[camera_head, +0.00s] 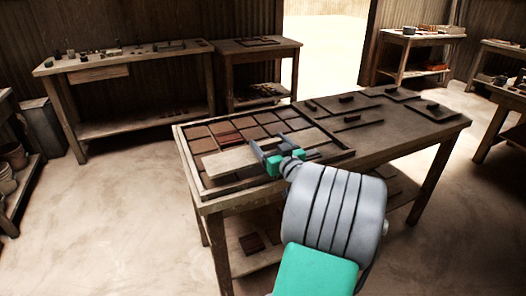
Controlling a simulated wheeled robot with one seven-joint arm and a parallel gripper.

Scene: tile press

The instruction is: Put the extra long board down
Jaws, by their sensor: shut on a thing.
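The extra long board (230,161) is a flat, pale wooden piece. It lies level over the near part of the tile frame on the work table. My gripper (268,163), with teal and grey fingers, is shut on the board towards its right end. The board covers some of the tiles below it. I cannot tell whether the board touches the tiles or hangs slightly above them.
The right half of the work table (405,135) holds several dark flat plates with handles (391,92). Other tables with tools stand at the back left (130,62), back middle (255,45) and right (420,38).

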